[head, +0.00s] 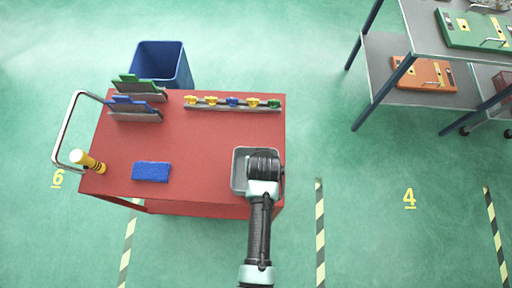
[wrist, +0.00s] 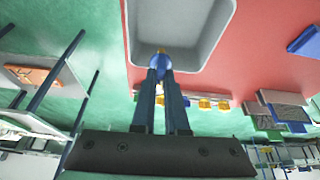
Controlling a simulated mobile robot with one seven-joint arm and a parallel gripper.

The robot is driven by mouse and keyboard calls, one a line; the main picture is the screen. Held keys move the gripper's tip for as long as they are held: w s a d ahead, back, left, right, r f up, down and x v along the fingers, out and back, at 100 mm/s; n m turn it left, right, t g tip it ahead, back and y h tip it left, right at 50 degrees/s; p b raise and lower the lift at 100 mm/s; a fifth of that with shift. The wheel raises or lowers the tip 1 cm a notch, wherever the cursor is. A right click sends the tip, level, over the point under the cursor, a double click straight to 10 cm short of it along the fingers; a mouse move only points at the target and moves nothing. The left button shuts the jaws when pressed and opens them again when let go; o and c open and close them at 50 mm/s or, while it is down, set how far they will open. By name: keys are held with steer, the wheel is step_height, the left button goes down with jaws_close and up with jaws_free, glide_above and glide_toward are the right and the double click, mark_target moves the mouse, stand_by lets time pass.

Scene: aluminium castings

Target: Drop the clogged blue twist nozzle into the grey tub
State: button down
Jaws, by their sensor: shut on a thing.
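The blue twist nozzle (wrist: 161,63) is between my fingertips in the wrist view, with a small yellow-orange part at its end. My gripper (wrist: 161,76) is shut on it. In the wrist view the nozzle overlaps the near edge of the grey tub (wrist: 222,30); I cannot tell its height above the tub. In the head view the grey tub (head: 237,172) sits at the right front of the red cart top, and my gripper (head: 263,158) is over it, covering much of it. The nozzle is hidden there.
A rail (head: 215,106) of yellow, blue and green nozzles lies at the back of the red cart (head: 205,140). A blue sponge-like block (head: 151,171), a yellow bottle (head: 87,160) and racks of green (head: 140,86) and blue plates (head: 133,106) stand left. A blue bin (head: 162,62) stands behind.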

steer(key=shift+s+f+b, duration=0.15)
steer(key=shift+f+b, duration=2.75)
steer(key=shift+f, duration=0.05)
steer(key=c, duration=0.9)
jaws_free()
steer(key=shift+o, duration=0.2)
steer(key=shift+r, duration=0.1)
steer(key=v, duration=1.2)
steer(key=shift+s+r+b, duration=0.25)
steer(key=shift+r+b, duration=0.1)
